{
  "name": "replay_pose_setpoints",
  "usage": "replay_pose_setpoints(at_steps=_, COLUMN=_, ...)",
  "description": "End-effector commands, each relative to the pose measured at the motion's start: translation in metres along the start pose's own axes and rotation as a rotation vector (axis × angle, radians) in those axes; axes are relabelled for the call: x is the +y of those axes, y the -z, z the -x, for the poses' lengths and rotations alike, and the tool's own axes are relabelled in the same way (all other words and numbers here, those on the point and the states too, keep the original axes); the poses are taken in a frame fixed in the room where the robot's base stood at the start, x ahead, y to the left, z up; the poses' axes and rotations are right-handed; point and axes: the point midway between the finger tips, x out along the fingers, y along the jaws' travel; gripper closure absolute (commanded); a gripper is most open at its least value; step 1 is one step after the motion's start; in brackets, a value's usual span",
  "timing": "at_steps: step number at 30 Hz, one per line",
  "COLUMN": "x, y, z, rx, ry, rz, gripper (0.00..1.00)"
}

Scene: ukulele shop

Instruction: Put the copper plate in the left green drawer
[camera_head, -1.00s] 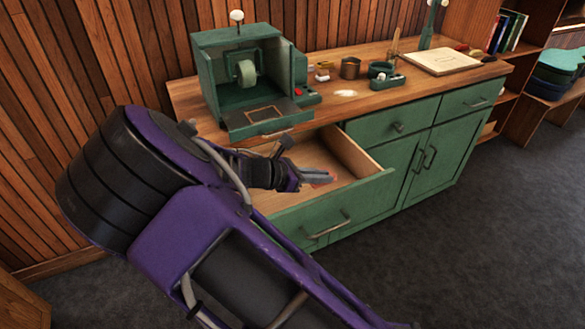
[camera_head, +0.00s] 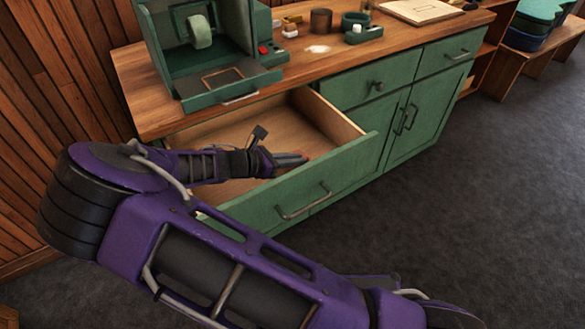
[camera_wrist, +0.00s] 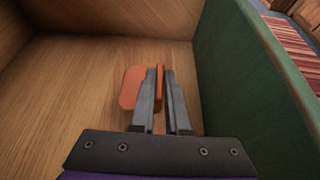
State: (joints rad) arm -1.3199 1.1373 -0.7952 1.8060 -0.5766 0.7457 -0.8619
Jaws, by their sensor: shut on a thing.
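The left green drawer (camera_head: 290,204) is pulled open below the worktop, and its wooden inside shows. My gripper (camera_head: 300,159) reaches into the drawer near its front panel. In the wrist view my gripper (camera_wrist: 161,72) is shut on the copper plate (camera_wrist: 131,90), an orange piece with rounded corners. Part of it shows left of the fingers and a thin part between them. The plate is over the drawer's wooden floor, left of the green front panel (camera_wrist: 236,80). I cannot tell whether it touches the floor.
A green machine with a pale wheel (camera_head: 199,33) stands on the worktop above the drawer. A copper-brown cup (camera_head: 321,20) and a green holder (camera_head: 358,28) stand to its right. The right drawer (camera_head: 446,51) and cupboard doors are shut. The drawer is otherwise empty where visible.

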Motion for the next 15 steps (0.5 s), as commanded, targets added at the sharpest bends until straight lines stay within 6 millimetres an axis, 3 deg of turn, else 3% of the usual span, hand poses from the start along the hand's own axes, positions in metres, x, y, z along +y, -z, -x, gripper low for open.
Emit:
replay_pose_setpoints(at_steps=6, x=0.0, y=0.027, z=-0.014, rx=-0.003, ry=0.0, rz=0.002, gripper=1.0)
replay_pose_setpoints(at_steps=13, x=0.0, y=0.031, z=-0.015, rx=0.001, ry=-0.001, rz=0.0, gripper=1.0)
replay_pose_setpoints(at_steps=14, x=0.0, y=0.031, z=-0.015, rx=0.001, ry=-0.001, rz=0.0, gripper=0.83)
replay_pose_setpoints(at_steps=15, x=0.0, y=0.031, z=-0.015, rx=0.001, ry=-0.001, rz=0.0, gripper=0.76)
